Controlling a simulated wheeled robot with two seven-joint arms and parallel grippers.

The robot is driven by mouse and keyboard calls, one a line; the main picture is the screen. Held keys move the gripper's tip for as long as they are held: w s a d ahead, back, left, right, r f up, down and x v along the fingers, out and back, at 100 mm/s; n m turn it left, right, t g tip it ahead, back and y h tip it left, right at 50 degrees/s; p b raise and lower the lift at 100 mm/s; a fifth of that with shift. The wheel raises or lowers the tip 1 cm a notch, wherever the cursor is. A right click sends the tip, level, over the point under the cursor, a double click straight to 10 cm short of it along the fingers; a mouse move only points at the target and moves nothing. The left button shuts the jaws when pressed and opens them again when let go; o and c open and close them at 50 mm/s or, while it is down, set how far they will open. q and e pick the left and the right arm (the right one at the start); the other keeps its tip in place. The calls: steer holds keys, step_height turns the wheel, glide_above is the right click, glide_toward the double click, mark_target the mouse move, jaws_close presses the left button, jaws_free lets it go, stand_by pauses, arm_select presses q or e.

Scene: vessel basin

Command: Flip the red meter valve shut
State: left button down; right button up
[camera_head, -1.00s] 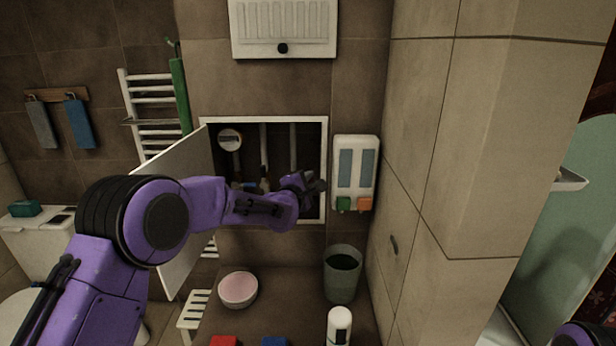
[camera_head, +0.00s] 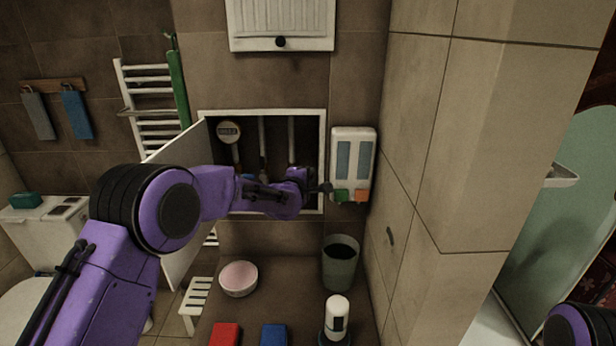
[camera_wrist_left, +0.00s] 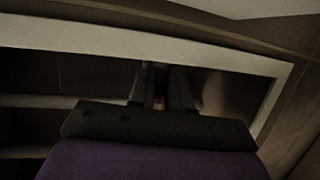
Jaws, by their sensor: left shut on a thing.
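The open wall niche (camera_head: 323,150) has a white frame. Inside it are a round white meter (camera_head: 229,132) and upright pipes (camera_head: 262,138). My left gripper (camera_head: 303,178) reaches into the niche's lower right part and partly hides what is there. In the left wrist view my left gripper (camera_wrist_left: 161,88) has its two dark fingers close together, with a small reddish piece (camera_wrist_left: 159,102) between them, apparently the red valve's handle. Most of the valve is hidden, so its angle cannot be told. My right gripper is out of view.
The niche's white door (camera_head: 180,165) stands open at left, beside my left arm. A soap dispenser (camera_head: 353,160) hangs just right of the niche.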

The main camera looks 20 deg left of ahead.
arm_select(q)
steer(key=c, duration=1.2)
jaws_free()
steer(key=shift+o, duration=0.2)
steer(key=shift+s+b, duration=0.35)
steer(key=shift+s, duration=0.15)
steer(key=s+r+b, duration=0.2)
steer(key=s+b, duration=0.1)
steer(key=s, duration=0.6)
steer(key=shift+s+a, duration=0.15)
steer(key=shift+a, duration=0.1)
steer(key=shift+f, duration=0.1)
